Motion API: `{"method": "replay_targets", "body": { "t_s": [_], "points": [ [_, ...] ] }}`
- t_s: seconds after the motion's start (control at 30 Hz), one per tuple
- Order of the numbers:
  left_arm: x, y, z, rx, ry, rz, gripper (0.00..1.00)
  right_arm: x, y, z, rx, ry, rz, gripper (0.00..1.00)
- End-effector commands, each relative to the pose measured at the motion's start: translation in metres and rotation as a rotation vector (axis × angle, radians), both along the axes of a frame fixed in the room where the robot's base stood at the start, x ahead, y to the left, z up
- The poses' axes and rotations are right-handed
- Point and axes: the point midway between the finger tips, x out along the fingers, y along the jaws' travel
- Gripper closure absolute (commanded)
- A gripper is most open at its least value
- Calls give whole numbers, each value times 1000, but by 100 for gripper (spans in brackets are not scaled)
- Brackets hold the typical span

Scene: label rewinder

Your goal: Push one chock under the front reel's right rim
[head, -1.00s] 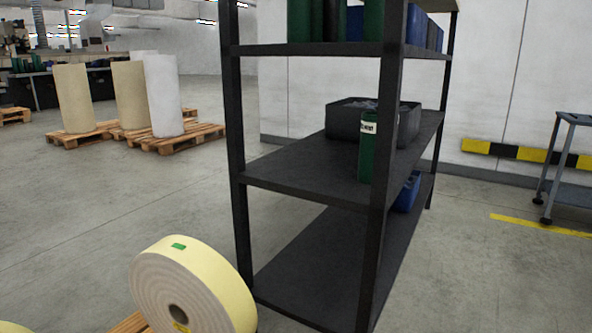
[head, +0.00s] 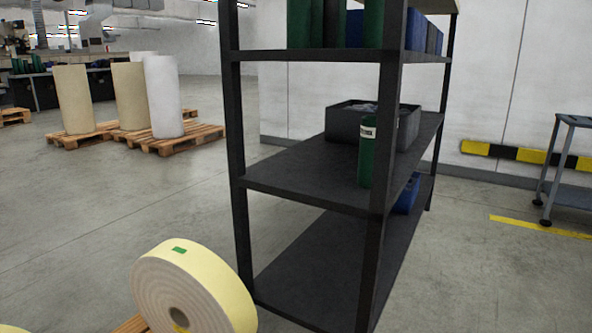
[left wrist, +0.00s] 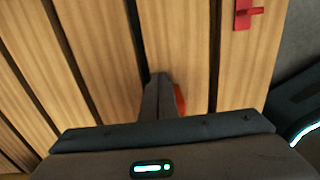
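The cream reel (head: 205,280) with a green tag stands on its rim on a wooden pallet (head: 133,324) at the bottom of the head view. Its lower right rim is cut off by the picture edge. In the left wrist view my left gripper (left wrist: 160,82) is over the pallet slats (left wrist: 102,45), its fingers together. An orange-red piece (left wrist: 181,99) shows just right of the fingers, mostly hidden; I cannot tell whether they touch. A red chock-like block with a stub (left wrist: 244,14) lies on a slat at the upper right. My right gripper is not in view.
A dark shelf rack (head: 300,180) stands close behind and right of the reel, holding a black bin (head: 345,125) and a green cylinder (head: 367,155). Pallets with tall rolls (head: 130,95) stand far left. Grey floor (head: 110,225) is clear left of the rack.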

Motion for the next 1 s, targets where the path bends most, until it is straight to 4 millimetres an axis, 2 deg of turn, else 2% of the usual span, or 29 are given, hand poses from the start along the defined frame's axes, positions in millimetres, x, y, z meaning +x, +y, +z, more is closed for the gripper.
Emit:
{"method": "replay_targets", "body": {
  "t_s": [0.57, 0.77, 1.0],
  "points": [
    [-13, 7, -2, 2, 6, 0, 100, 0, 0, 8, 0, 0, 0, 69],
    [-11, 6, -1, 2, 3, 0, 100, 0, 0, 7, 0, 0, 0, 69],
    [1, 0, 6, 1, 2, 1, 100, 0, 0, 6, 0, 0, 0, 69]
  ]
}}
